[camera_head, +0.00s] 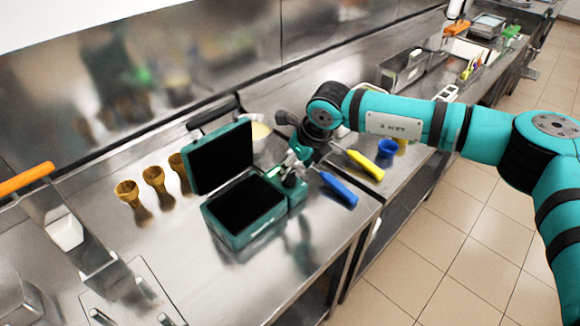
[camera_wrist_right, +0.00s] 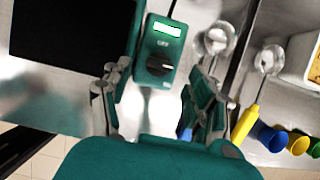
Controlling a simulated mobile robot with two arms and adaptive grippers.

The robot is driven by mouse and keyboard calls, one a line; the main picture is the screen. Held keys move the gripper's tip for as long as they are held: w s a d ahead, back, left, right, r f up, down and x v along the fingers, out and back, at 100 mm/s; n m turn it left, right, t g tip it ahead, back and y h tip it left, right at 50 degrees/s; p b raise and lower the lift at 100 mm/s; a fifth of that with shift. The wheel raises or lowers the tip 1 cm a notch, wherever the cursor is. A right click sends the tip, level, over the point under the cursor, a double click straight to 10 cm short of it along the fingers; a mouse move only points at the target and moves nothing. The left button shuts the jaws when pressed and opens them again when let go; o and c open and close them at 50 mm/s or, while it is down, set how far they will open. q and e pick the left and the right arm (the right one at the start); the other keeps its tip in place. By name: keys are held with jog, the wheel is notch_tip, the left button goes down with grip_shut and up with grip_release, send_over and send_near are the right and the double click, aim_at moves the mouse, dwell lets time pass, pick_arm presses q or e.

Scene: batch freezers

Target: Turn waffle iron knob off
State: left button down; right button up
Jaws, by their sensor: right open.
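The waffle iron (camera_head: 243,236) stands open on the steel counter, teal with black plates, its lid (camera_head: 219,157) raised. Its control box (camera_head: 294,193) is on the right side, partly hidden by my gripper in the head view. In the right wrist view, the control box (camera_wrist_right: 158,50) has a lit green display and a black knob (camera_wrist_right: 154,66) below it. My right gripper (camera_head: 288,165) is at the box. In the wrist view, the open fingers of the right gripper (camera_wrist_right: 154,82) are on either side of the knob, apart from it. My left gripper is out of view.
Several golden cones (camera_head: 154,178) stand left of the iron. A blue-handled tool (camera_head: 339,190) and a yellow-handled tool (camera_head: 365,165) lie right of it. A blue cup (camera_head: 387,148) stands beyond. Bare counter (camera_head: 165,260) lies left and in front of the iron.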

aim_at(289, 175)
jog(key=shift+p+x, duration=0.35)
jog(key=shift+x, duration=1.65)
